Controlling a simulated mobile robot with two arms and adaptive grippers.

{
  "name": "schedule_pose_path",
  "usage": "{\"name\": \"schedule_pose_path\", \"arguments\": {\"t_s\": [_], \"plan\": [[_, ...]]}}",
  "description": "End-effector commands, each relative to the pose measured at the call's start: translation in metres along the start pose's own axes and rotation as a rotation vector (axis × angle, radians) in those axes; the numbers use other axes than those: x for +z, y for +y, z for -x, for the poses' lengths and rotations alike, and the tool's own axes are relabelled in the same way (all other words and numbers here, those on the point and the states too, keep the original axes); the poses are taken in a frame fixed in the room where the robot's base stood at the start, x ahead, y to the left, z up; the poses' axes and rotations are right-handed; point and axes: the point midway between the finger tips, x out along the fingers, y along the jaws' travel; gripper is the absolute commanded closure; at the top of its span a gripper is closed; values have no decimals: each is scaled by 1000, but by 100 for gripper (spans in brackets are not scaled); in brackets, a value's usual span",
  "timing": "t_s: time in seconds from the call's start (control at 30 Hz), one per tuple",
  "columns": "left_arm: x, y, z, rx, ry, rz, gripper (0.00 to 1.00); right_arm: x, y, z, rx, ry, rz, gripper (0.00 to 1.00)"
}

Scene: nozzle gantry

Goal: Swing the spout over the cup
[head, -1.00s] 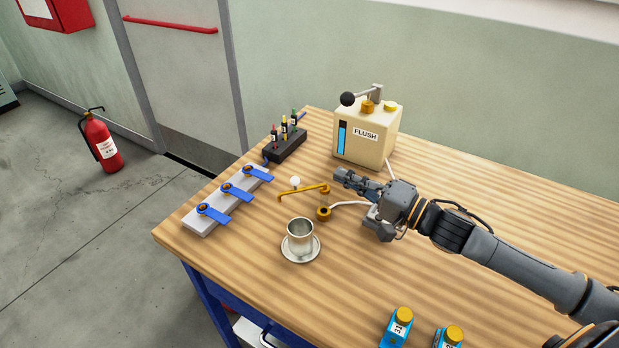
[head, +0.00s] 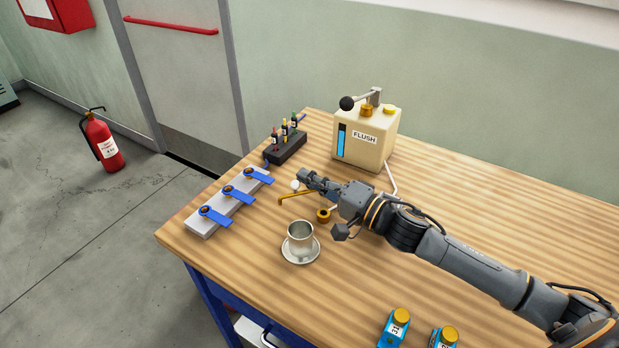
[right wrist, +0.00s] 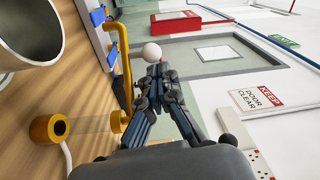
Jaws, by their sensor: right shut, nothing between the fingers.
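The brass spout (head: 287,199) is a bent tube with a white ball knob (head: 295,185). The spout stands behind the metal cup (head: 300,243), which sits upright on a saucer (head: 301,258). The spout's end is not over the cup's mouth. My right gripper (head: 306,177) is shut and empty beside the knob, covering part of the spout. In the right wrist view the knob (right wrist: 152,52) is just past the fingertips (right wrist: 154,72), and the spout (right wrist: 124,65) is to their left. I cannot tell whether they touch. My left gripper is not in view.
A beige FLUSH tank (head: 365,140) with a lever stands behind. A brass ring fitting (head: 323,215) is near the cup. A rail with blue levers (head: 228,203) and a black switch block (head: 287,147) lie left. Blue bottles (head: 395,328) stand in front. The right tabletop is clear.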

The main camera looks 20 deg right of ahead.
Motion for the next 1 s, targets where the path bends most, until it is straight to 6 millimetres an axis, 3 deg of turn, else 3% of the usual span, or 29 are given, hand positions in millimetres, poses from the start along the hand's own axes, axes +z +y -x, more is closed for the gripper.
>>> {"name": "schedule_pose_path", "arguments": {"t_s": [1.0], "plan": [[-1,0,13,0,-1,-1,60,5,-2,4,-17,-90,-5,100]]}}
